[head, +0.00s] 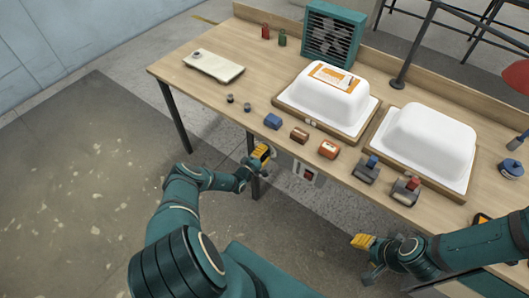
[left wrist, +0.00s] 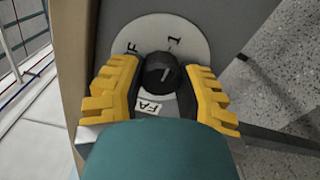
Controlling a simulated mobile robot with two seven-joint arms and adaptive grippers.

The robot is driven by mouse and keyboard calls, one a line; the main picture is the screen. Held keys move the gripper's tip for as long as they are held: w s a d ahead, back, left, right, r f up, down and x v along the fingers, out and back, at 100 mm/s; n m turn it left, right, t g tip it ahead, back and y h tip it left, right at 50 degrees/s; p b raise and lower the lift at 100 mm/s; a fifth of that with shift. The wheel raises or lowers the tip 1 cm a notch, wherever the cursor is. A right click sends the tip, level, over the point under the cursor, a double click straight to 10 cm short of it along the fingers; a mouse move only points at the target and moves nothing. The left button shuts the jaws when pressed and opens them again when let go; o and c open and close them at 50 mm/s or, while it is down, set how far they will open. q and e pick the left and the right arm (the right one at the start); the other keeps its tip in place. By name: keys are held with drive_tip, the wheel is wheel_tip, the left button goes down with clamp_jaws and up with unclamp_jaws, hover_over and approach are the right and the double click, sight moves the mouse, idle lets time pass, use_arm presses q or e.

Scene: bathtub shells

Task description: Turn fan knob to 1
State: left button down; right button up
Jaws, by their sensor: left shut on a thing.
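The fan knob (left wrist: 160,73) is small, round and black, with a pale pointer line tilted slightly right of straight up in the left wrist view. It sits on a white round dial (left wrist: 140,45) with an "F" at upper left and a "1" at upper right. A label below reads "FA", the rest hidden. My left gripper (left wrist: 160,88) is shut on the knob, one yellow finger on each side. In the head view my left gripper (head: 260,154) is at the table's front edge. My right gripper (head: 366,256) is off the table's front, right of centre; its opening is unclear.
A teal box fan (head: 334,34) stands at the back of the wooden table (head: 215,93). Two white shells (head: 328,92) (head: 425,140) sit on boards. Several small blocks line the front edge. A box with a red switch (head: 309,174) hangs below the edge.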

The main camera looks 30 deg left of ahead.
use_arm(q)
drive_tip(key=shift+a, duration=0.1)
drive_tip(key=c, duration=0.6)
unclamp_jaws()
drive_tip(key=shift+o, duration=0.2)
drive_tip(key=s, duration=1.2)
drive_tip(key=shift+a, duration=0.45)
